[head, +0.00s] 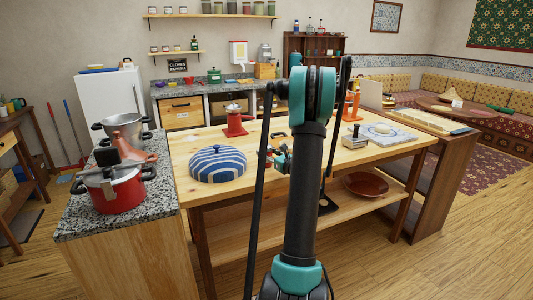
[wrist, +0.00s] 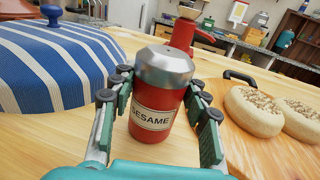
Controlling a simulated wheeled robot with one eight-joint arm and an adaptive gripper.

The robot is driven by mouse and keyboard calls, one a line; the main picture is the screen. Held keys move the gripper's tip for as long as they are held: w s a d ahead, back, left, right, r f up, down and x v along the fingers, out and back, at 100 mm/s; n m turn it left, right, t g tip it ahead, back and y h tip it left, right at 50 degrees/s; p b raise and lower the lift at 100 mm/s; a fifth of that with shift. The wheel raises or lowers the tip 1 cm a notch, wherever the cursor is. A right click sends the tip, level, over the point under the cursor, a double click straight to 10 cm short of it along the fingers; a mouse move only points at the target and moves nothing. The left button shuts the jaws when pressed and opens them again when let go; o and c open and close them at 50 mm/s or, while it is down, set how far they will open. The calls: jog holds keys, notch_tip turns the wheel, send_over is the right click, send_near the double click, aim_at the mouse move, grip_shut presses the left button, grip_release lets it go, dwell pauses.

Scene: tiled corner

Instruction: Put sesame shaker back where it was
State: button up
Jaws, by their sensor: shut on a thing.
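The sesame shaker (wrist: 158,105) is a red cylinder with a silver domed cap and a white label reading SESAME. It is upright in the middle of the wrist view. My gripper (wrist: 160,80) is shut on it, with a teal and black finger on each side of the body. I cannot tell whether its base touches the wooden table (wrist: 65,145). In the head view my gripper (head: 278,157) is low over the table, right of the striped dome, largely hidden by my arm.
A blue-and-white striped dome (wrist: 50,65) stands close left of the shaker. Round seeded breads (wrist: 255,110) lie on a brown board (wrist: 270,150) at right. A red device (wrist: 185,35) stands behind. Bare table lies between the dome and the shaker.

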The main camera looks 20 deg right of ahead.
jog(key=o, duration=1.3)
